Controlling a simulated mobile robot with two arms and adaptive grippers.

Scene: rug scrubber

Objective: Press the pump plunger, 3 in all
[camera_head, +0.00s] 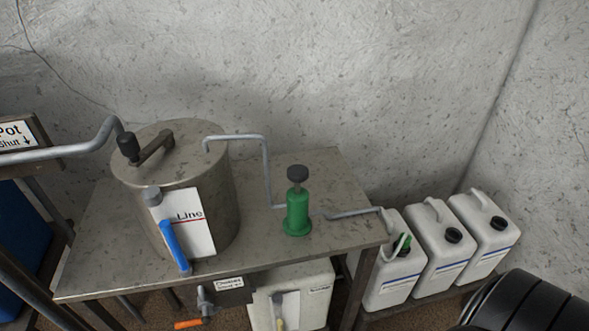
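The green pump (297,213) stands upright on the metal table (335,185), toward its right end. Its dark plunger knob (297,172) is at the top, with a short length of stem showing between the knob and the green body. A grey pipe (266,165) runs from the steel pot's lid down to the pump's left side. Another pipe (352,213) leads from the pump's right side toward the nearest white jug. Neither of my grippers is in view, and nothing touches the knob.
The steel pot (215,215) with a crank lid and a blue-handled lever (174,245) stands left of the pump. Three white jugs (437,262) sit on a low shelf at right. A valve with an orange handle (188,324) hangs below the table. A wall is behind.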

